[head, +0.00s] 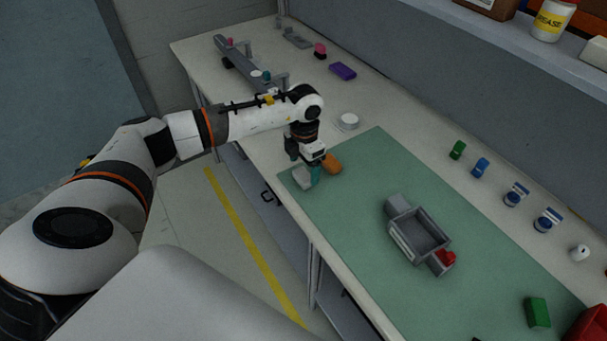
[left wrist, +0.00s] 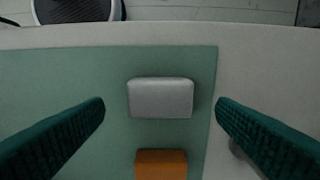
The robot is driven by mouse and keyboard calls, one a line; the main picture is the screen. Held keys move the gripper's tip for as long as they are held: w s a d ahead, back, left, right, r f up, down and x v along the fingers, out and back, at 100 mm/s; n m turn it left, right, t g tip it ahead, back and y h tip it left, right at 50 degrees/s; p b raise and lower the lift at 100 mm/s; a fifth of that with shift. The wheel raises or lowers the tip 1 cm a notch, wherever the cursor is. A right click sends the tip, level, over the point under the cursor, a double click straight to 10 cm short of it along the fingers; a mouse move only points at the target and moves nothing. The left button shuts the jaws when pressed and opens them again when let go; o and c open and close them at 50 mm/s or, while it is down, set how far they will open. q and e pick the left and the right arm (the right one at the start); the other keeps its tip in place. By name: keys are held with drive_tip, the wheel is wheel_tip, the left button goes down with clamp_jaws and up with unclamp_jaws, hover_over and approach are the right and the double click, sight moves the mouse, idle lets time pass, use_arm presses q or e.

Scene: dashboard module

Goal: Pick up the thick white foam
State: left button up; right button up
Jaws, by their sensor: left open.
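The thick white foam (head: 302,177) is a pale block lying on the green mat (head: 350,215) near its left corner. In the left wrist view the foam (left wrist: 160,98) lies flat between my two green fingers, with a gap on each side. My left gripper (head: 313,175) is open and points down over the foam; its fingers (left wrist: 160,112) also show in the left wrist view. In the head view the gripper partly hides the foam. My right gripper is not in view.
An orange block (head: 332,163) lies close beside the foam, also seen in the left wrist view (left wrist: 161,164). A white round item (head: 348,121) stands behind. A grey housing (head: 420,235) with a red part sits mid-mat. The table edge is close to the foam.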

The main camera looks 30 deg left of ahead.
sight(303, 175)
use_arm(q)
wheel_tip(303, 175, down, 3)
drive_tip(key=shift+a+f, duration=0.1)
drive_tip(key=shift+c, duration=0.3)
drive_tip(key=c, duration=1)
